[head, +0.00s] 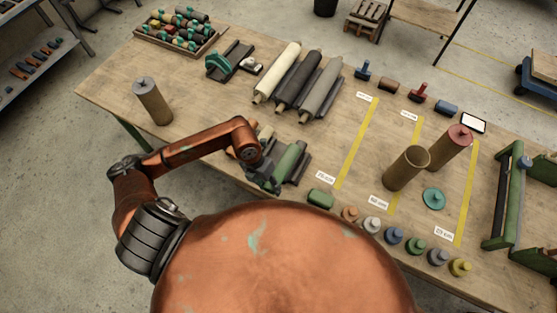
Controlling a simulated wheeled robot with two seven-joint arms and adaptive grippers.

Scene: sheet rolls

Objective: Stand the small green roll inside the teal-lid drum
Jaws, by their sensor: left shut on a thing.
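The small green roll (290,158) lies slanted over the small dark rack near the table's front edge. My left gripper (268,180) is shut on it at its near end; the fingertips are partly hidden, and I cannot tell whether the roll is clear of the rack. An open brown drum (405,169) stands upright to the right, its mouth uncovered. The teal lid (433,198) lies flat on the table beside it. My right gripper is not in view.
A red-lidded drum (450,148) stands just behind the open drum. A grey-lidded drum (152,101) stands at the left. Large rolls (298,84) lie on a rack behind. A green block (320,199) and several coloured plugs (394,235) line the front edge. Yellow strips (357,140) mark the table.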

